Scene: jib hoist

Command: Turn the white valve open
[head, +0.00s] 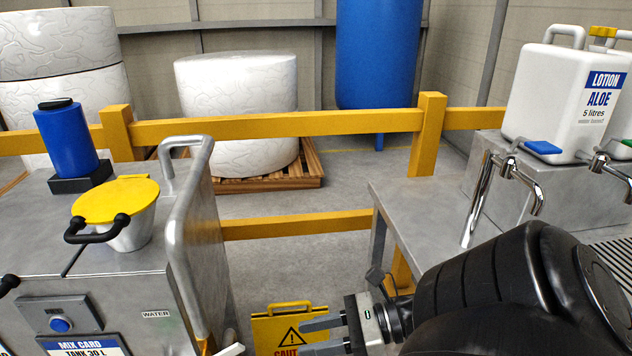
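A small white lever (230,350), which looks like the white valve, shows at the bottom edge. It is beside the lower right corner of the steel mix tank (130,260), below its WATER label (156,314). Most of the valve is cut off by the frame, so its setting cannot be told. My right gripper (304,339) comes in from the lower right. Its two grey fingers are apart, point left and hold nothing. In the picture a clear gap lies between the fingertips and the white lever.
A yellow caution sign (268,330) stands behind my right fingers. A yellow rail (300,124) crosses behind the tank. A steel bench (425,205) with taps and a white lotion canister (545,95) stands at the right. Open floor (270,265) lies between tank and bench.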

